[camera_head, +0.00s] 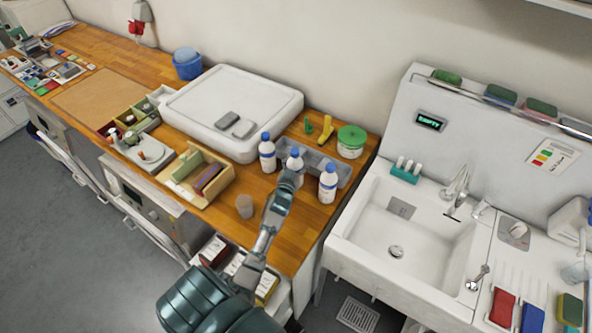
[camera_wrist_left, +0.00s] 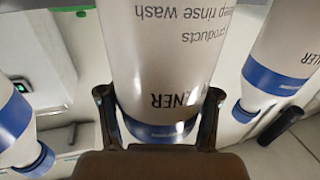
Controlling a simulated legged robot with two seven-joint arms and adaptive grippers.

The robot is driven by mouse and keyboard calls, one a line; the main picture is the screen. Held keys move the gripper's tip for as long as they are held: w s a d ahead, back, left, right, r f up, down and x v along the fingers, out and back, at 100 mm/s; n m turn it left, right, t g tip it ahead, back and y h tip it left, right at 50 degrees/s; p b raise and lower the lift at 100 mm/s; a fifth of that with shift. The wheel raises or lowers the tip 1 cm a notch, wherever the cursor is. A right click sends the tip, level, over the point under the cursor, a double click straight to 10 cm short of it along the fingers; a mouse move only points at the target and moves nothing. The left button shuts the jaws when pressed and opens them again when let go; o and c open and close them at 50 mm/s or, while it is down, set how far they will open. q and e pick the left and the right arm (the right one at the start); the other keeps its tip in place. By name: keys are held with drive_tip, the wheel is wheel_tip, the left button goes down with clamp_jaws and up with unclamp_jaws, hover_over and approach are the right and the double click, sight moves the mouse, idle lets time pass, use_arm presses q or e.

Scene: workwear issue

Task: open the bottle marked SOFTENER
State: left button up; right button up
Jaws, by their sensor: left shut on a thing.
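Three white bottles with blue caps stand in a row on the wooden counter. The middle bottle (camera_head: 293,157) is partly hidden by my left gripper (camera_head: 290,178). In the left wrist view this bottle (camera_wrist_left: 160,50) appears upside down, with the printed letters "ENER" visible. My left gripper (camera_wrist_left: 158,118) is shut on this bottle, one finger on each side near its blue-capped end. Whether the cap is loose cannot be told. A left bottle (camera_head: 267,154) and a right bottle (camera_head: 327,185) stand close on either side. My right gripper is not in view.
A grey tray (camera_head: 318,160) lies behind the bottles. A green-lidded tub (camera_head: 351,141) stands to the right, and a cup (camera_head: 245,206) stands in front on the left. A wooden box (camera_head: 215,185) lies further left. The sink (camera_head: 410,240) adjoins the counter.

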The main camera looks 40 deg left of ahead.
sight(296, 153)
use_arm(q)
drive_tip(key=r, duration=0.3)
drive_tip(key=shift+a+r, duration=0.3)
drive_tip(key=shift+a, duration=0.05)
drive_tip(key=s+d+r+b, duration=0.1)
drive_tip(key=s+d, duration=0.1)
drive_tip(key=s, duration=1.4)
drive_tip(key=shift+r+b, duration=0.15)
drive_tip(key=shift+b, duration=0.2)
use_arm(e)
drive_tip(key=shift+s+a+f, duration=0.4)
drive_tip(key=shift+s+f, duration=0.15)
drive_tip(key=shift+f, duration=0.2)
use_arm(q)
drive_tip(key=shift+d, duration=0.1)
drive_tip(key=o, duration=0.7)
drive_tip(key=shift+c, duration=0.2)
clamp_jaws()
